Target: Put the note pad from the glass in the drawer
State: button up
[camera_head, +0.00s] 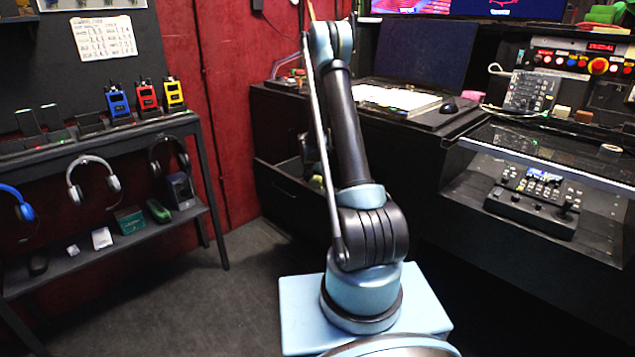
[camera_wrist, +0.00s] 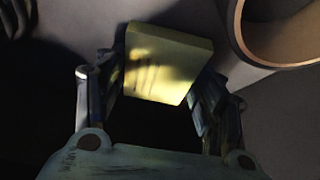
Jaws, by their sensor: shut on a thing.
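In the wrist view a yellow note pad (camera_wrist: 165,62) sits between the two fingers of my gripper (camera_wrist: 160,85), which is shut on it. The pad is partly in shadow. In the head view the drawer (camera_head: 287,190) under the black desk stands open, left of my arm. The end of my arm is largely hidden behind my own links there, near the drawer. I cannot tell whether the pad is inside the drawer or above it. The glass top (camera_head: 545,150) of the case on the right carries a small roll.
In the wrist view a round, ring-shaped thing (camera_wrist: 285,35) lies at the upper right, close to the pad. A shelf rack (camera_head: 110,255) with headphones and radios stands on the left. The desk holds a book (camera_head: 395,97) and a mouse (camera_head: 449,106). Floor between rack and drawer is clear.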

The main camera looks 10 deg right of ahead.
jog(key=o, duration=1.1)
jog(key=shift+r, duration=0.1)
jog(key=v, duration=1.2)
jog(key=s+d+r+n, duration=0.2)
jog(key=s+r, duration=0.9)
jog(key=s, duration=0.2)
jog(key=s+r+n+y, duration=0.1)
jog(key=s+r, duration=0.1)
jog(key=s, duration=0.5)
jog(key=s+r, duration=0.3)
jog(key=s, duration=0.4)
jog(key=s+f+n, duration=0.1)
jog(key=s+f, duration=0.1)
jog(key=s, duration=0.6)
jog(key=s+f+n+g+y, duration=0.1)
jog(key=s+f, duration=0.1)
jog(key=s, duration=0.7)
jog(key=s+f+n, duration=0.1)
jog(key=s, duration=0.7)
jog(key=shift+s+d+f+n+g, duration=0.15)
jog(key=shift+f+n+g, duration=0.15)
jog(key=shift+f, duration=0.1)
